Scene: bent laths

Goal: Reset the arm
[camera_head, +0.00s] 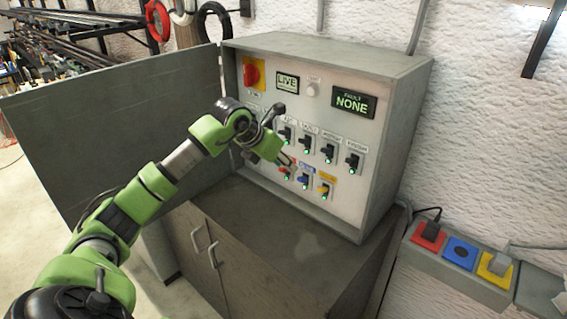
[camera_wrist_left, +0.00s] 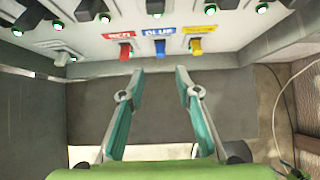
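My left arm, green and grey, reaches in from the left to the open control box. My left gripper (camera_head: 289,160) is in front of the panel's lower part, partly hidden by the wrist. In the left wrist view its two teal-padded fingers (camera_wrist_left: 160,72) are apart, with nothing between them. Beyond the fingertips are the red switch (camera_wrist_left: 125,51), the blue switch (camera_wrist_left: 160,48) and the yellow switch (camera_wrist_left: 196,47). The fingers appear apart from these switches. My right gripper is in neither view.
The grey box (camera_head: 330,58) stands on a cabinet (camera_head: 270,235), its door (camera_head: 110,125) swung open left. Its panel has a red knob (camera_head: 251,74), a LIVE display (camera_head: 287,83), a FAULT NONE display (camera_head: 353,104) and several black switches with green lights. Coloured sockets (camera_head: 461,252) sit right.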

